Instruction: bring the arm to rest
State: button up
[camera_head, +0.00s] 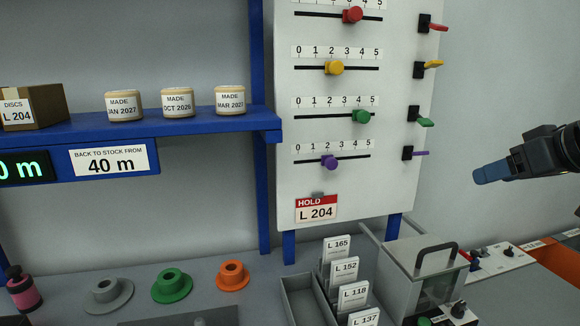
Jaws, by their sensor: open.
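My gripper (492,173) is at the right side of the head view, at the end of my dark arm. It points left in the air, in front of the grey wall and to the right of the white slider panel (297,140). Its blue fingers overlap in this view. Nothing shows between or below them, and it touches nothing that I can see. The rest of the arm runs out of the picture at the right edge.
Colored levers (433,64) stick out from the panel's right edge. Below are flanged hubs (172,285), a card rack (297,297) and a clear-sided box with a handle (425,265).

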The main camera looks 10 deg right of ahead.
jog(key=s+a+f+m+t, duration=0.1)
jog(key=a+f, duration=0.3)
jog(key=f, duration=0.4)
jog(key=a+f+m, duration=0.1)
jog(key=a+f, duration=0.4)
jog(key=f, duration=0.3)
jog(key=s+a+f+m+t+h, duration=0.1)
jog(key=s+a+f, duration=0.7)
jog(key=s+f, duration=0.15)
jog(key=s+a+r+n+t, duration=0.1)
jog(key=s+a, duration=0.2)
jog(key=s, duration=1.1)
jog(key=s+a+r+n+t, duration=0.1)
jog(key=s+a, duration=0.3)
jog(key=s, duration=1.1)
jog(key=shift+a+r+n, duration=0.2)
jog(key=shift+r+n, duration=0.1)
jog(key=shift+n, duration=0.2)
